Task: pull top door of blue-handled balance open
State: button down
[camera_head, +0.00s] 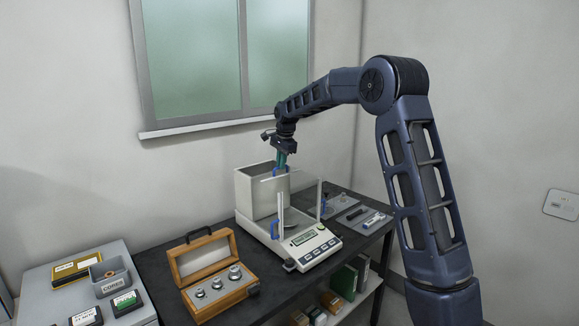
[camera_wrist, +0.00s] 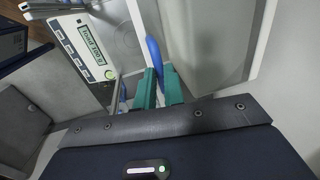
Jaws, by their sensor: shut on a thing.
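The balance (camera_head: 302,240) with blue handles stands on the dark table, its display and buttons facing front. It also shows in the wrist view, with its lit display (camera_wrist: 90,45) at the upper left. My gripper (camera_head: 283,163) is at the top of the balance's draft shield, pointing down. In the wrist view its green fingers (camera_wrist: 161,88) are closed around a blue handle (camera_wrist: 153,55). Other blue handles sit on the sides, one at the left (camera_head: 275,229) and one at the right (camera_head: 323,207). The fingers partly hide the held handle in the head view.
An open wooden weight case (camera_head: 214,275) stands left of the balance. A grey side table with boxes (camera_head: 90,285) is at the far left. The wall and window are close behind.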

aim_at(277, 173)
jog(key=shift+w+a, duration=1.1)
jog(key=shift+w, duration=0.05)
jog(key=c, duration=1.5)
grip_release()
notch_tip(277, 173, up, 11)
jog(key=s+d, duration=0.1)
jog(key=shift+s+d+f, duration=0.15)
jog(key=shift+s+d, duration=0.1)
jog(key=shift+s, duration=0.05)
jog(key=shift+d, duration=0.1)
